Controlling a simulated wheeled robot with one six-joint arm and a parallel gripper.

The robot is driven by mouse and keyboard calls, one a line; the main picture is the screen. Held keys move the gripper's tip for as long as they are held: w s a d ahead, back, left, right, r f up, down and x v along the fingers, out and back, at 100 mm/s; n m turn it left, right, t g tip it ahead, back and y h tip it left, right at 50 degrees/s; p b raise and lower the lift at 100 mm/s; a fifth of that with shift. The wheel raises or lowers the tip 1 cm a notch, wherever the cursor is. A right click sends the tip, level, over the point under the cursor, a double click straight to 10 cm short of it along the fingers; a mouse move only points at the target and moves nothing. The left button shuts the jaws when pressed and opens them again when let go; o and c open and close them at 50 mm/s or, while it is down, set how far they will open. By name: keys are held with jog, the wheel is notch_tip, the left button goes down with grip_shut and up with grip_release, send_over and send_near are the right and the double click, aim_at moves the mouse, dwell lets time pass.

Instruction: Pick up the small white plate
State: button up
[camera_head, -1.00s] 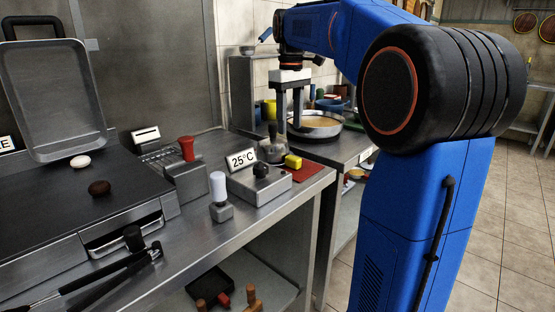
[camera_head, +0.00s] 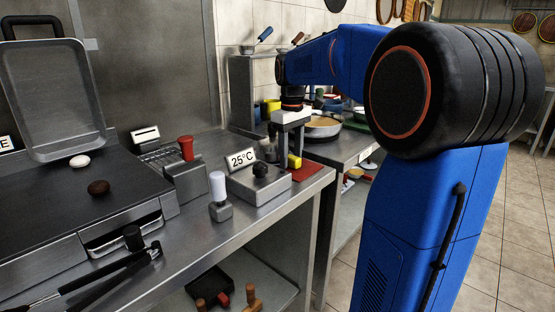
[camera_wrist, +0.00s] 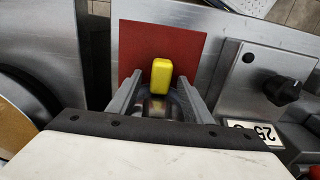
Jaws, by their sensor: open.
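My gripper (camera_head: 289,148) is open and points down over the red mat (camera_head: 305,171) at the counter's right end. In the wrist view its two fingers (camera_wrist: 158,98) stand on either side of a round metal vessel with a yellow handle (camera_wrist: 161,76). The handle sticks out over the red mat (camera_wrist: 150,40). I cannot tell whether the fingers touch the vessel. No small white plate can be made out for certain. A pale, flat thing (camera_head: 368,165) shows at the lower right shelf, too small to identify.
A control box with a black knob and a 25°C sign (camera_head: 243,159) stands beside my gripper. A wide pan (camera_head: 322,128) is behind it.

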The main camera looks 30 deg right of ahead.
grip_shut()
notch_tip(320, 180, up, 10)
dwell(0.8)
jog(key=c, duration=1)
grip_release()
grip_shut()
